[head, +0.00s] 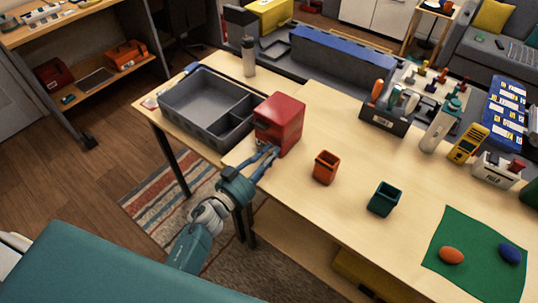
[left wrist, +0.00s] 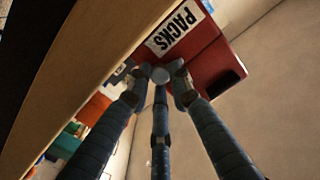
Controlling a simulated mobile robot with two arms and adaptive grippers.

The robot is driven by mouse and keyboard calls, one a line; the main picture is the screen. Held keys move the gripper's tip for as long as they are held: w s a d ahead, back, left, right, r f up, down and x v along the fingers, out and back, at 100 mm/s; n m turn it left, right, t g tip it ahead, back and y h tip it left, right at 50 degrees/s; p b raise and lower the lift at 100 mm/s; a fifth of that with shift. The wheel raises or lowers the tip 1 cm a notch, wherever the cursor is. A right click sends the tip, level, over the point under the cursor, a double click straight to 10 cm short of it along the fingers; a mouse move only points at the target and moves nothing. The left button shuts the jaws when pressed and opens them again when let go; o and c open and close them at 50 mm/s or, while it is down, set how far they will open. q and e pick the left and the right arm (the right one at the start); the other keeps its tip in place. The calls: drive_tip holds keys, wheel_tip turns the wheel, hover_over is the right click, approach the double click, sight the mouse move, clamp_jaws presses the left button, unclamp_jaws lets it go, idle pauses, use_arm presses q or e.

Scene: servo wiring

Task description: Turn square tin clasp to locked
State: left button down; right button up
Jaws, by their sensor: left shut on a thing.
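The red square tin (head: 281,119) stands at the table's left part, beside the grey divided crate. In the left wrist view the tin (left wrist: 212,67) shows a white label reading PACKS and a dark patch near one edge. My left gripper (head: 268,153) reaches in from the lower left to the tin's near side. Its blue-grey fingers (left wrist: 160,75) come together against the tin's face beside the label, shut on the clasp. The clasp itself is mostly hidden by the fingertips, and its turn angle cannot be told. My right gripper is not in view.
The grey crate (head: 170,112) is close to the tin's left. An orange cup (head: 326,167) and a green cup (head: 384,199) stand to the right. A tool holder (head: 381,119) is behind them. A green mat (head: 450,275) lies at the right front.

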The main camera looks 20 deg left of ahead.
use_arm(q)
drive_tip(key=m, duration=0.3)
drive_tip(key=shift+d+r+m+b, duration=0.1)
drive_tip(key=shift+r+m+b, duration=0.1)
drive_tip(key=shift+m+b, duration=0.2)
drive_tip(key=m+b, duration=0.1)
drive_tip(key=m, duration=0.2)
drive_tip(key=shift+m, duration=0.3)
drive_tip(key=m+b, duration=0.1)
drive_tip(key=m, duration=0.2)
drive_tip(key=shift+d+f+m+b, duration=0.15)
drive_tip(key=shift+m+b, duration=0.2)
drive_tip(key=shift+m, duration=0.05)
drive_tip(key=shift+m+b, duration=0.9)
drive_tip(key=shift+m, duration=1.3)
drive_tip(key=c, duration=1.6)
unclamp_jaws()
drive_tip(key=shift+f, duration=0.1)
